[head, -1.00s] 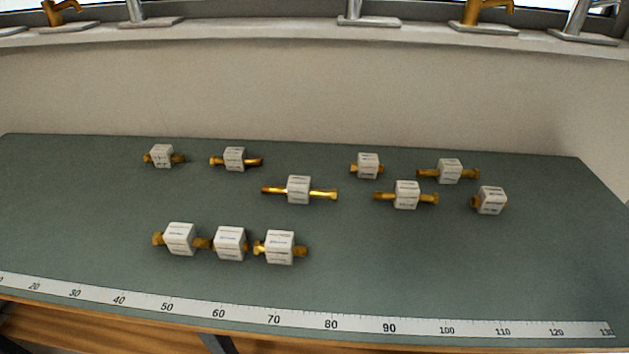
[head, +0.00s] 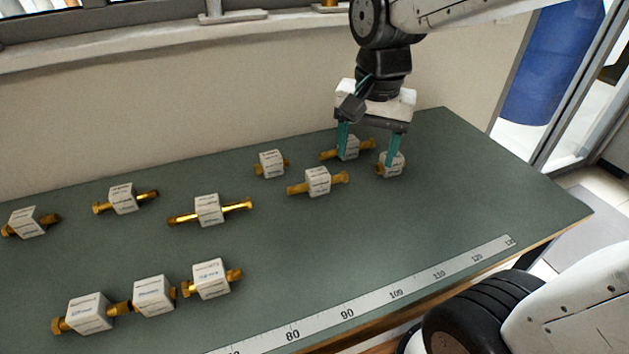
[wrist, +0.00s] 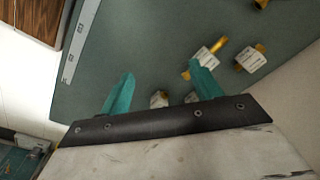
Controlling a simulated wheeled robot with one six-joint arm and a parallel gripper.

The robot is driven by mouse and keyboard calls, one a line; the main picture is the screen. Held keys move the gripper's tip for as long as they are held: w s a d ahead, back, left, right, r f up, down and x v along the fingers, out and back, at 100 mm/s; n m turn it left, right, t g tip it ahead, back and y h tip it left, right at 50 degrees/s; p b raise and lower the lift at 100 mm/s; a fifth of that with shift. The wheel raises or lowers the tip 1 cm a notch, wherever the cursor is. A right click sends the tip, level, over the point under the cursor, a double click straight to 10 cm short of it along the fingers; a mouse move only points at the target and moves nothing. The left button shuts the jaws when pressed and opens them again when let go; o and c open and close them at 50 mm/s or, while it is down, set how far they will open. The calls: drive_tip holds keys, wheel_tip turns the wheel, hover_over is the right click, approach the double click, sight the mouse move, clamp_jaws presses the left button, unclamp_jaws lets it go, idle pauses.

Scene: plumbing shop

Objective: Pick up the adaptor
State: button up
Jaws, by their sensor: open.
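Several brass fittings with white label blocks lie on the green bench top; I cannot tell which one is the adaptor, as the labels are too small to read. My gripper (head: 367,152) is open and empty, pointing down over the right end of the back group. One finger overlaps a long fitting (head: 349,148) and the other overlaps a short fitting (head: 392,165); I cannot tell whether they touch. In the wrist view, my gripper (wrist: 162,72) has its teal fingers apart. Two fittings are partly hidden behind its bar, one with a white block (wrist: 159,98).
Another fitting (head: 318,181) lies just left of the gripper, and one (head: 271,163) farther left. A front row includes a fitting (head: 210,279). A ruler strip (head: 400,292) runs along the bench's front edge. The right part of the bench (head: 480,190) is clear.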

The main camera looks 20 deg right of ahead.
drive_tip(key=w+a+f+m, duration=0.1)
drive_tip(key=w+f+m, duration=0.3)
drive_tip(key=w, duration=0.4)
drive_tip(key=m, duration=0.6)
hover_over(318, 172)
drive_tip(key=shift+g, duration=0.4)
drive_tip(key=f, duration=0.6)
drive_tip(key=shift+s+a+f, duration=0.1)
drive_tip(key=shift+s+f, duration=0.1)
drive_tip(key=shift+f, duration=0.05)
wheel_tip(318, 172, down, 8)
drive_tip(key=shift+w+f, duration=0.15)
drive_tip(key=shift+f, duration=0.05)
drive_tip(key=c, duration=1.2)
